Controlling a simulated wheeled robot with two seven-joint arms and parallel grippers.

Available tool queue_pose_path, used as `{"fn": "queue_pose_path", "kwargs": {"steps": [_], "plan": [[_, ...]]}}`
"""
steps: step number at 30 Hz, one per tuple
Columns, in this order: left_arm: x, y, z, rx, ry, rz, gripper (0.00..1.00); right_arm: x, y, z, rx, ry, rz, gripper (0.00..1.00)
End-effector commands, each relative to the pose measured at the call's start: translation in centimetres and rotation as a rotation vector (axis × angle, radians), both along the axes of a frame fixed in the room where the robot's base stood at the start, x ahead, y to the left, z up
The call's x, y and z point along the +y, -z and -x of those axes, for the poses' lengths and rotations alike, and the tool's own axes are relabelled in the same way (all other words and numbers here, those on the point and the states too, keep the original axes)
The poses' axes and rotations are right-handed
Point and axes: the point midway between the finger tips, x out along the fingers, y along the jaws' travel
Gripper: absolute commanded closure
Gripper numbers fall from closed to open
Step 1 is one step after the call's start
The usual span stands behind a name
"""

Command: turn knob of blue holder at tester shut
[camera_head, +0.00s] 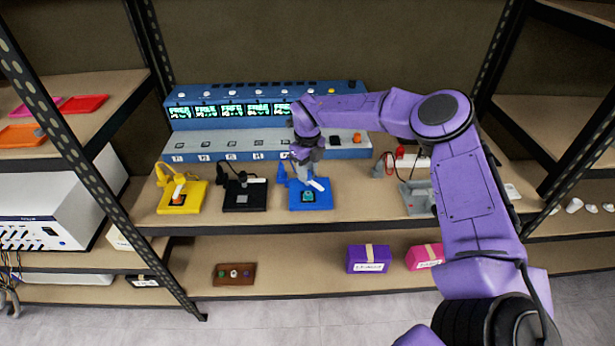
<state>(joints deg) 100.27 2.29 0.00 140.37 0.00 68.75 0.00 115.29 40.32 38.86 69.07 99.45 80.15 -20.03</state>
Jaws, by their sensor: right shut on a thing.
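The blue holder (325,204) stands on the upper shelf in front of the blue and grey tester (225,140). A small teal piece (308,197) sits in its middle, and a white lever-like part (317,185) shows above it. My right gripper (303,172) comes down from above at the back of the blue holder. It is shut on a part there, seemingly the holder's knob, which the fingers mostly hide. I cannot tell the knob's angle. My left gripper is not in view.
A black holder (233,206) and a yellow holder (190,207) stand to the left. A grey device (417,202) with cables is on the right. Purple (367,267) and pink (425,263) boxes lie on the lower shelf. Metal posts flank the shelf.

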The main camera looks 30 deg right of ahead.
Motion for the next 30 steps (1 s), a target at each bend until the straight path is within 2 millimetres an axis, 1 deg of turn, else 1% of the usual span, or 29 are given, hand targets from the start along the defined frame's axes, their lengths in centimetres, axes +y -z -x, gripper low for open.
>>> {"fn": "queue_pose_path", "kwargs": {"steps": [1,15,24,30], "plan": [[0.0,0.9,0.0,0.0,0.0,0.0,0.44,-0.1,0.3,-0.2,-0.007,0.042,0.001,1.0],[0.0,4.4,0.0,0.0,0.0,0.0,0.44,-0.1,0.2,-0.1,-0.006,0.471,0.0,1.0],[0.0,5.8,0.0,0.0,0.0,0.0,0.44,-0.1,0.0,-0.2,-0.008,0.658,0.0,1.0],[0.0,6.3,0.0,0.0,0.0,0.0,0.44,-0.1,-0.1,-0.2,-0.007,0.725,0.0,1.0]]}}
